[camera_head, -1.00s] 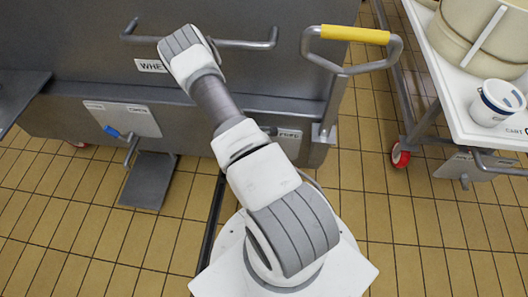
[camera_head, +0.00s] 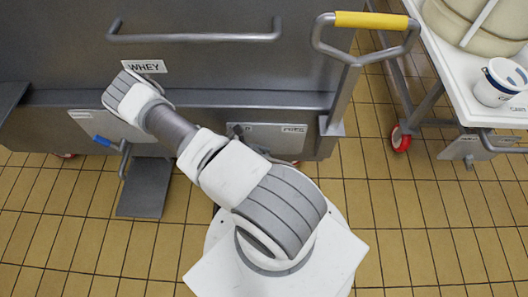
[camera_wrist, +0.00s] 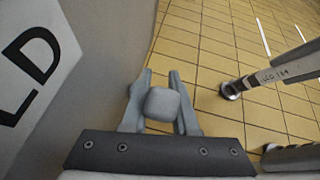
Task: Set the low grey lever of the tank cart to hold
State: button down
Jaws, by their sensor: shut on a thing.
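The tank cart (camera_head: 210,65) is a large grey tank marked WHEY across the top of the head view. My gripper (camera_wrist: 160,95) shows in the wrist view, with its two grey fingers shut on either side of a rounded grey knob, the grey lever (camera_wrist: 163,104). A white sign (camera_wrist: 35,70) with large black letters "LD" is at the left there, cut off by the frame edge. In the head view my arm's end is in front of the tank's lower left panel; the gripper and the grey lever are hidden there.
A blue-handled lever (camera_head: 104,141) is on the left panel, above a grey step plate (camera_head: 145,188). A dark knob (camera_head: 237,129) is on a second panel. A yellow-gripped handle (camera_head: 370,20) and a white cart (camera_head: 470,100) with a bucket (camera_head: 498,84) are at right. Tiled floor is open below.

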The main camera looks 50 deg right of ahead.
jog(key=shift+w+a+f+g+h, duration=0.15)
jog(key=shift+w+a+g+h, duration=0.2)
jog(key=shift+g+h, duration=0.25)
jog(key=c, duration=0.7)
grip_release()
jog(key=p+v, duration=0.2)
jog(key=v, duration=1.5)
jog(key=shift+w+a+f, duration=0.1)
jog(key=shift+w, duration=0.2)
